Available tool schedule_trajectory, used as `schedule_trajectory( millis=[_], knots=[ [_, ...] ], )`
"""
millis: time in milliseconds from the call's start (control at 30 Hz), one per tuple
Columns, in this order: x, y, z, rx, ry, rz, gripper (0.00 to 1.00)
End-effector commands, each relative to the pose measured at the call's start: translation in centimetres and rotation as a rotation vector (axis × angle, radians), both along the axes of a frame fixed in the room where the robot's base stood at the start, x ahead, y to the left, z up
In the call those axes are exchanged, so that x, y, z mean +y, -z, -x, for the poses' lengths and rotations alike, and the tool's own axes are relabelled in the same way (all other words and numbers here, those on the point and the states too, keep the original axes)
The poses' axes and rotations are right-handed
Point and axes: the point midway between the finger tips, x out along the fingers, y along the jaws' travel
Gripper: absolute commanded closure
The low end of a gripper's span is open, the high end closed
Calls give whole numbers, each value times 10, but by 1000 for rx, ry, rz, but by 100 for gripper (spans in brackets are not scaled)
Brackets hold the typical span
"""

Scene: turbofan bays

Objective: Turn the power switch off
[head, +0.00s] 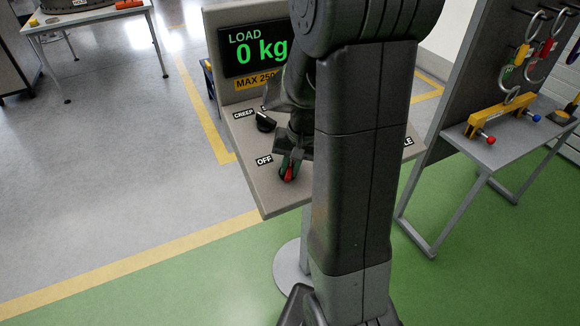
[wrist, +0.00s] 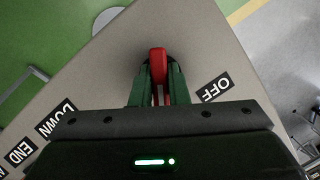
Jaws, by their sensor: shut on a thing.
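The power switch (wrist: 158,66) is a red handle on the grey console panel (head: 245,165), beside the OFF label (wrist: 216,87). In the head view the red switch (head: 288,174) sits near the panel's front edge, to the right of the OFF label (head: 264,160). My gripper (wrist: 157,80) is at the switch, with its green fingers on either side of the red handle. It is shut on the handle. The fingers hide the handle's lower part, and my arm hides the panel's right part in the head view.
A black CREEP selector knob (head: 265,121) stands on the panel behind the switch. The display (head: 255,48) reads LOAD 0 kg. At right, a side table (head: 490,150) holds a yellow bar under a board with hooks. The floor left of the console is clear.

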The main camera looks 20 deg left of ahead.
Motion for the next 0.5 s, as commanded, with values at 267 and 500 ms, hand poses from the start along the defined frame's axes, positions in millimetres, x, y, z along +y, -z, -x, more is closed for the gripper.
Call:
schedule_trajectory(
  millis=[267, 500],
  knots=[
    [1, 1, 0, -56, -167, 48, 100],
    [2, 1, 1, -128, -373, 106, 100]
  ],
)
